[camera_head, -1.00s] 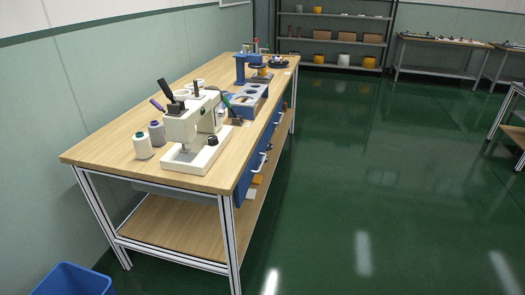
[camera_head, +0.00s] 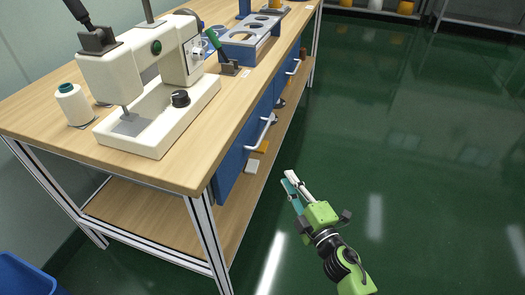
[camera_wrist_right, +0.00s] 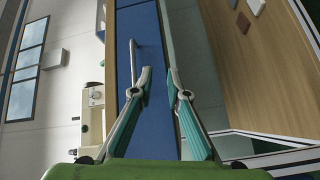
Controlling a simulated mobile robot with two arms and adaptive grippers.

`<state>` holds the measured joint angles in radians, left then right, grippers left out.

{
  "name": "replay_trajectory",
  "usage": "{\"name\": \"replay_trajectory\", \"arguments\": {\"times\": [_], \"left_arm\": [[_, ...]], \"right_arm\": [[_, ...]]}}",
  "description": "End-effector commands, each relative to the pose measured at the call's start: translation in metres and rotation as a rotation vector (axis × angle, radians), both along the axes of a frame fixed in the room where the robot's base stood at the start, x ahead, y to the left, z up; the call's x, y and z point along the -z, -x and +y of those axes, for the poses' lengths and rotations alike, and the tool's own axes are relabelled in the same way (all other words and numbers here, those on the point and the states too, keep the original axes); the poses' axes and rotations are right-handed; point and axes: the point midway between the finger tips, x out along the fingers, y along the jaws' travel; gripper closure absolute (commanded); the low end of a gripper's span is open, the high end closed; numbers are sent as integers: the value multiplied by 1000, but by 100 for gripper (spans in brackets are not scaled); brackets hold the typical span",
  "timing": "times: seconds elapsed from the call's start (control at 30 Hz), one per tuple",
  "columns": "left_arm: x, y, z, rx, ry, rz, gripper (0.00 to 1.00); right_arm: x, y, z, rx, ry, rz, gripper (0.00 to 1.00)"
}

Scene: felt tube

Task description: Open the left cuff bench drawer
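The cuff bench (camera_head: 190,155) has blue drawer fronts along its right side. The nearer drawer (camera_head: 232,165) looks shut and has a pale bar handle (camera_head: 262,134). A farther handle (camera_head: 294,68) shows on another blue front. My right gripper (camera_head: 288,180) is in front of the bench, to the right of and lower in the picture than the nearer handle, apart from it. In the right wrist view its two fingers (camera_wrist_right: 159,78) are apart with nothing between them. There, a bar handle (camera_wrist_right: 134,62) on a blue front (camera_wrist_right: 150,45) shows beyond the left finger. My left gripper is not in view.
A white sewing machine (camera_head: 150,85), a thread cone (camera_head: 73,103) and a blue fixture (camera_head: 250,45) stand on the bench top. A lower shelf (camera_head: 150,210) runs beneath. A blue bin (camera_head: 25,275) is at bottom left. The green floor (camera_head: 400,130) to the right is clear.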

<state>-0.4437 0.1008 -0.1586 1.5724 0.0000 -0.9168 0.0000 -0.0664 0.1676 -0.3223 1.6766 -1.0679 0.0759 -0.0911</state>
Motion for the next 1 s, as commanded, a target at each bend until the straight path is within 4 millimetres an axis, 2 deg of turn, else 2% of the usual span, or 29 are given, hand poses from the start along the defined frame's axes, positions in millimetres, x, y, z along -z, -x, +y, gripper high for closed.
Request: {"name": "replay_trajectory", "arguments": {"times": [0.1,0.23,0.37,0.6,0.8,1.0], "left_arm": [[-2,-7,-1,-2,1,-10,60],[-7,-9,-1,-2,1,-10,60],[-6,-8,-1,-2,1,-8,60],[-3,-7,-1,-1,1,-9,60],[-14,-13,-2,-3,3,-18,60],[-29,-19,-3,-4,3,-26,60]], "right_arm": [[-34,1,13,-36,57,-121,85],[-51,0,20,-49,80,-165,85],[-55,-13,25,-48,81,-169,85],[-60,-54,46,-48,80,-167,85],[-64,-88,63,-47,79,-165,85],[-66,-111,74,-46,78,-164,85]]}}
